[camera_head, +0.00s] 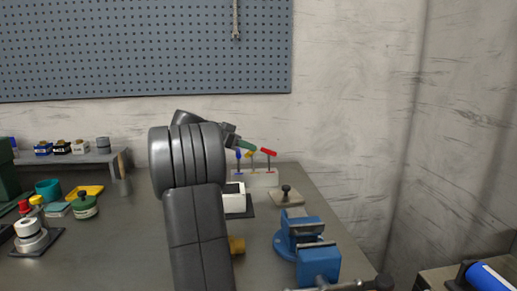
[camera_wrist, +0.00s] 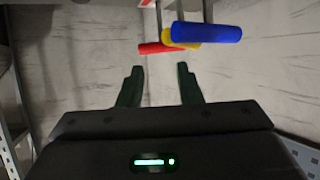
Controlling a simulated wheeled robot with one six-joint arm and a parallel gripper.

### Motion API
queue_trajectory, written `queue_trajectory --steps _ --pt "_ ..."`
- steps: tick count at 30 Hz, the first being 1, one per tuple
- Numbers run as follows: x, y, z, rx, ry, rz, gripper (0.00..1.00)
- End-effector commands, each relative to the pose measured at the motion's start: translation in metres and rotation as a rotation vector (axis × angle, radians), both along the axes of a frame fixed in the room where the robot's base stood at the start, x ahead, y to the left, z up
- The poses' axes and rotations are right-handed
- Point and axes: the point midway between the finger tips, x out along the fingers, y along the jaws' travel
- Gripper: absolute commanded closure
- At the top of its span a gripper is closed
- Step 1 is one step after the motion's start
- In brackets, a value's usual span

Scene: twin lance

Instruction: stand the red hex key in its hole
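The red hex key (camera_head: 268,152) has a red crosswise handle at the right end of a row above a pale holder block (camera_head: 262,180). In the wrist view the red handle (camera_wrist: 153,48) lies just beyond my fingertips, partly behind the yellow one. A thin shank runs from the red handle toward the block; whether its foot is in a hole I cannot tell. My gripper (camera_wrist: 160,68) is open, with nothing between its dark green fingers. In the head view my gripper (camera_head: 247,145) is just left of the red handle, at about its height.
A blue key (camera_head: 238,155) and a yellow key (camera_head: 250,154) stand left of the red one; the blue handle (camera_wrist: 207,32) is large in the wrist view. My arm hides part of the bench.

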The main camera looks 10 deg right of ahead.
Motion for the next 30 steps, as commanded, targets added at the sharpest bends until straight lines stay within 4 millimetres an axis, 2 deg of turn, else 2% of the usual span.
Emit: queue_trajectory --steps 1,6,12,24,30 --pt "-0.004 0.010 0.007 0.000 -0.002 0.002 0.68" --pt "-0.016 0.033 0.020 0.000 -0.003 0.001 0.68" --pt "-0.022 0.044 0.026 0.000 -0.004 -0.002 0.68" --pt "-0.022 0.043 0.025 0.000 -0.004 -0.003 0.68" --pt "-0.014 0.026 0.015 0.000 -0.002 -0.005 0.68"
